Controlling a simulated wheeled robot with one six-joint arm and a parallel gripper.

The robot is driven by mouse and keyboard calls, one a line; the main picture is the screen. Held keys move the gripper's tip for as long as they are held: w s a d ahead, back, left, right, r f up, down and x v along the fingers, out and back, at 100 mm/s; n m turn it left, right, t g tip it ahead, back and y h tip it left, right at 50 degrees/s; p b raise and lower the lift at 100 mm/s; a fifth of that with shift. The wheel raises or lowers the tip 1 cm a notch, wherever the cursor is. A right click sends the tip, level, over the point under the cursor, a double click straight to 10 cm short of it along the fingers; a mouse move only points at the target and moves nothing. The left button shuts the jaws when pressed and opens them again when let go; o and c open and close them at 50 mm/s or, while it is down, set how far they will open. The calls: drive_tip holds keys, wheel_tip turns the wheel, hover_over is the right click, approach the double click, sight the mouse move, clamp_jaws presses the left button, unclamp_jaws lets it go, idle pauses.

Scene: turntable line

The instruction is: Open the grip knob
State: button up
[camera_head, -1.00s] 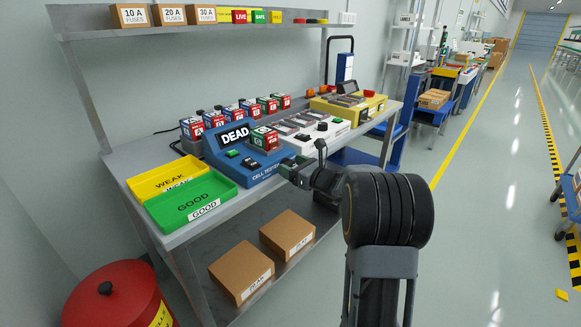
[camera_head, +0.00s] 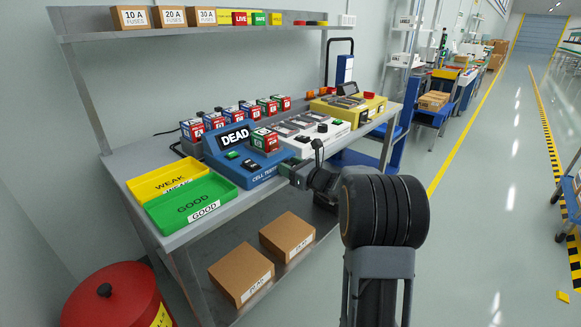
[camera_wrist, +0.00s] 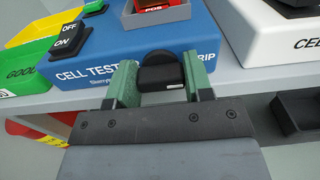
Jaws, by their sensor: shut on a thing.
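The blue cell tester (camera_head: 270,178) stands at the front of the bench, its display reading DEAD. The black grip knob (camera_wrist: 160,75) is on the tester's front face beside the lettering ending in "RIP". My gripper (camera_wrist: 161,82) has its two green fingers on either side of the knob and is shut on it. In the head view my gripper (camera_head: 289,170) is at the tester's front right corner, and the knob is hidden there.
A green GOOD tray (camera_head: 232,199) and a yellow WEAK tray (camera_head: 140,187) lie left of the tester. A white unit (camera_head: 338,128) stands close on its right. Several cells stand in a row behind.

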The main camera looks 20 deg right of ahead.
drive_tip(key=shift+f+n+b, duration=0.25)
drive_tip(key=shift+n+b, duration=0.15)
drive_tip(key=shift+b, duration=0.3)
drive_tip(key=shift+n+b, duration=0.5)
drive_tip(key=shift+b, duration=0.2)
drive_tip(key=shift+r+n+b, duration=0.2)
drive_tip(key=shift+n+b, duration=0.4)
drive_tip(key=shift+n, duration=0.1)
drive_tip(key=o, duration=0.9)
drive_tip(key=p+v, duration=0.2)
drive_tip(key=v, duration=1.2)
